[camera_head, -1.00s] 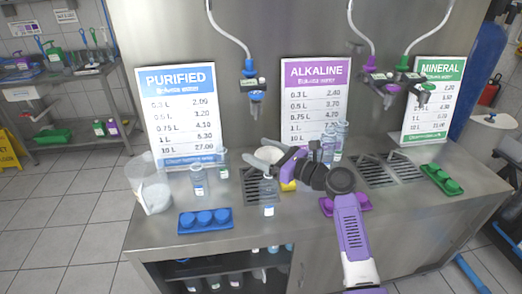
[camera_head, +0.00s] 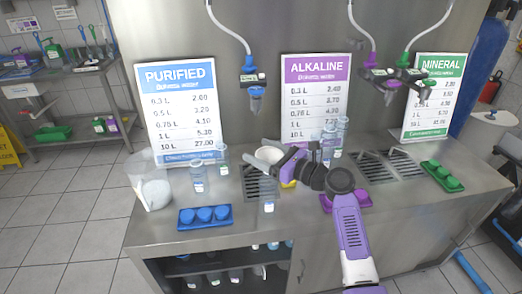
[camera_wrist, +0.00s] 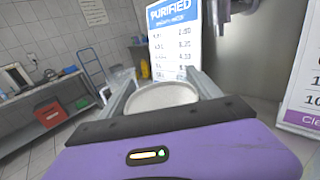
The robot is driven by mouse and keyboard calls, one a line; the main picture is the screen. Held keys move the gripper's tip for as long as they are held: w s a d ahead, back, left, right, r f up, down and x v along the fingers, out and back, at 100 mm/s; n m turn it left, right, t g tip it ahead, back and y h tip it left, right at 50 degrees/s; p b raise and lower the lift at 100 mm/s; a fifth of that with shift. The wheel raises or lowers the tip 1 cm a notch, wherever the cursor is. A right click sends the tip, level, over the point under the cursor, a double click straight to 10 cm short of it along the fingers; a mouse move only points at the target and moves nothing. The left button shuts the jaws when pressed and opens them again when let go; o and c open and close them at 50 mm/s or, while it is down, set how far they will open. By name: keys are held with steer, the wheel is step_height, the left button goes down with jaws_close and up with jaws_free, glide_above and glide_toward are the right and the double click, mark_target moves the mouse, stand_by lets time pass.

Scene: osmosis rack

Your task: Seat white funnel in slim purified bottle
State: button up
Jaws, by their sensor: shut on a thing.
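The white funnel (camera_head: 267,154) is held by my gripper (camera_head: 277,160) above the counter, left of the arm. In the wrist view, the funnel's round white rim (camera_wrist: 163,96) lies between the two fingers of my gripper (camera_wrist: 164,84). A clear slim bottle (camera_head: 268,192) with a pale label stands upright in front of and below the funnel. Other clear bottles with pale labels stand to its left (camera_head: 198,178) and further back (camera_head: 222,160). The funnel's spout is hidden; I cannot tell whether it touches any bottle.
A blue tray (camera_head: 190,226) with blue caps lies front left, beside a clear pitcher (camera_head: 152,190). Blue (camera_head: 249,78) and purple (camera_head: 375,75) taps hang above. More bottles (camera_head: 329,148) stand behind my arm. A green cap tray (camera_head: 441,177) lies at right.

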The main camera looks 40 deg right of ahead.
steer(key=o, duration=1.4)
steer(key=s+d+b, duration=0.1)
steer(key=s, duration=0.6)
steer(key=shift+s+d, duration=0.2)
steer(key=shift+s, duration=0.15)
